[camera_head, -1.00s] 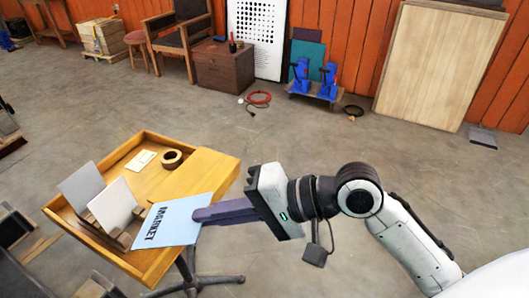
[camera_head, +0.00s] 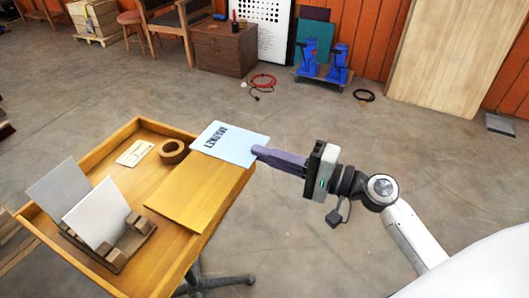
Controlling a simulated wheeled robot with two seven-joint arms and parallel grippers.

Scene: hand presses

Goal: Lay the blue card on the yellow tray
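The blue card (camera_head: 231,144), pale blue with dark lettering, is held out roughly flat by my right gripper (camera_head: 262,153). The purple fingers are shut on the card's right edge. The card overlaps the far end of the flat yellow tray (camera_head: 190,195), which lies at the right side of the rimmed wooden table. I cannot tell whether the card touches the tray or hovers above it. Most of the tray's top is bare. My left gripper is not in view.
A wooden rack (camera_head: 114,259) holds a white card (camera_head: 97,213) and a grey card (camera_head: 58,182) upright on the table's near left. A brown tape roll (camera_head: 173,151) and a small cream label (camera_head: 135,152) lie at the back. A raised rim (camera_head: 85,157) borders the table.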

